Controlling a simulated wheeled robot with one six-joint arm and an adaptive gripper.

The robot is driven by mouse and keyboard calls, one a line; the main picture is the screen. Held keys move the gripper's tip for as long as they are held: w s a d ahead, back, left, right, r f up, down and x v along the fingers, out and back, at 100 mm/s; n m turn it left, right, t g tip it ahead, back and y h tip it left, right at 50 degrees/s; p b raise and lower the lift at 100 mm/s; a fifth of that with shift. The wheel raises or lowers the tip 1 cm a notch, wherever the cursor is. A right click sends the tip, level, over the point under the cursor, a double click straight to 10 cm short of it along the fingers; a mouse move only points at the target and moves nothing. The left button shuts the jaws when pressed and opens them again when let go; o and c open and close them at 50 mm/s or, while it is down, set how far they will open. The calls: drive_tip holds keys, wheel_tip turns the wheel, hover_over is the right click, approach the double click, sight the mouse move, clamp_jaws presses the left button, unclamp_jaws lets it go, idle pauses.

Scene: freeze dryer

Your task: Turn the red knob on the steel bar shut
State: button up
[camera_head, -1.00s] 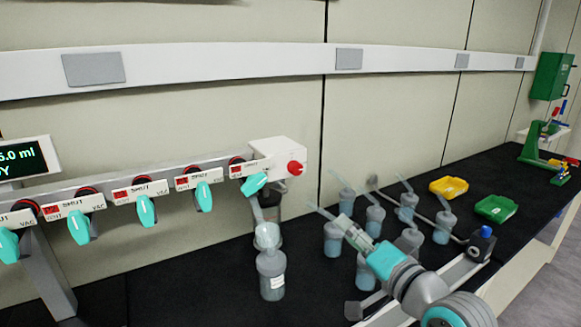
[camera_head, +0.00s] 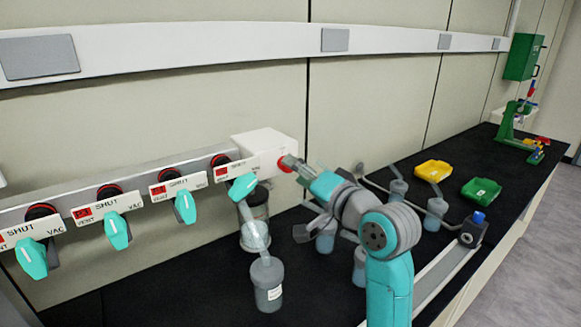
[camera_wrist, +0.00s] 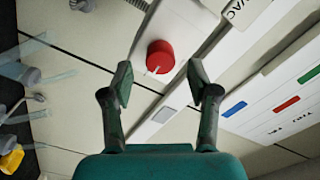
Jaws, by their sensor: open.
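The red knob (camera_wrist: 160,57) sits on the end of the white box (camera_head: 262,152) at the right end of the steel bar (camera_head: 78,202). In the wrist view it lies ahead of my gripper (camera_wrist: 160,82), between the lines of the two open fingers, a little beyond the tips. A pale mark shows on the knob's face. In the head view my gripper (camera_head: 290,163) is at the knob, with the knob (camera_head: 284,164) partly hidden behind the fingers. Whether the fingers touch the knob cannot be told.
Several turquoise valve handles (camera_head: 184,206) hang along the bar, with labels above them. A clear flask (camera_head: 267,285) hangs below the last valve. More bottles (camera_head: 436,210), a yellow tray (camera_head: 433,170) and a green tray (camera_head: 481,190) stand on the black bench to the right.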

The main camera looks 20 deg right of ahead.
drive_tip(key=x, duration=0.3)
clamp_jaws()
idle(0.3)
